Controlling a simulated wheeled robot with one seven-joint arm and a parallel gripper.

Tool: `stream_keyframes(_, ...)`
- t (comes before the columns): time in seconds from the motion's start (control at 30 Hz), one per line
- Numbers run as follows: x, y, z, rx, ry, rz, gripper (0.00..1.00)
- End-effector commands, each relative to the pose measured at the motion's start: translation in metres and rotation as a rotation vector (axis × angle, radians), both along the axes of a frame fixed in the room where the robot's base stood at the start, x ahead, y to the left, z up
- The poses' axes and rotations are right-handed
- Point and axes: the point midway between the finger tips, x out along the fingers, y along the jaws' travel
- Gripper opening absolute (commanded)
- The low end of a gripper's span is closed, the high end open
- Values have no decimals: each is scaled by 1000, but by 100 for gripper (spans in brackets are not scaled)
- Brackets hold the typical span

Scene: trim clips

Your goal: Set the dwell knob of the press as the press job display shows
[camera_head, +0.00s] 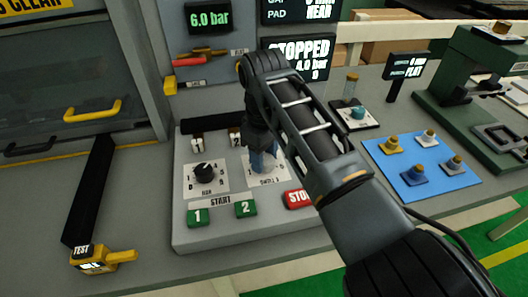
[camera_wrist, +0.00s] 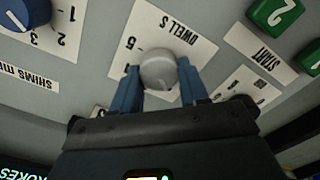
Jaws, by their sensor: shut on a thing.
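The dwell knob (camera_wrist: 158,70) is a round grey knob on a white plate marked DWELL S, which appears upside down in the wrist view. The blue fingers of my gripper (camera_wrist: 159,78) are shut on it, one on each side. Its pointer is not clear to me, and much of its scale is hidden. In the head view my gripper (camera_head: 263,163) reaches down onto the press's control box (camera_head: 183,232) and hides the knob. Dark displays (camera_head: 303,58) stand behind my arm. One reads STOPPED and 4.0 bar; the one above is cut off, and I see no dwell value.
A black knob (camera_head: 204,172) is left of my gripper. Green start buttons (camera_head: 198,216) and a red stop button (camera_head: 298,199) lie in front. A blue-capped knob (camera_wrist: 24,14) is close by in the wrist view. A blue mat (camera_head: 430,182) with small parts is right.

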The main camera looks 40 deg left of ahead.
Motion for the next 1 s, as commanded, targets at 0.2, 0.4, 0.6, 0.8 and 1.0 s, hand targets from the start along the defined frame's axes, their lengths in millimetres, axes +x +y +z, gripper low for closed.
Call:
stream_keyframes(0.2, 0, 0, 0, -1, -1, -17, 13)
stream_keyframes(0.4, 1, 0, 0, -1, -1, -16, 13)
stream_keyframes(0.6, 0, 0, 0, 0, -1, -16, 55)
stream_keyframes(0.8, 0, 0, 0, 0, 0, -15, 69)
stream_keyframes(1.0, 0, 0, 1, 1, -1, -15, 69)
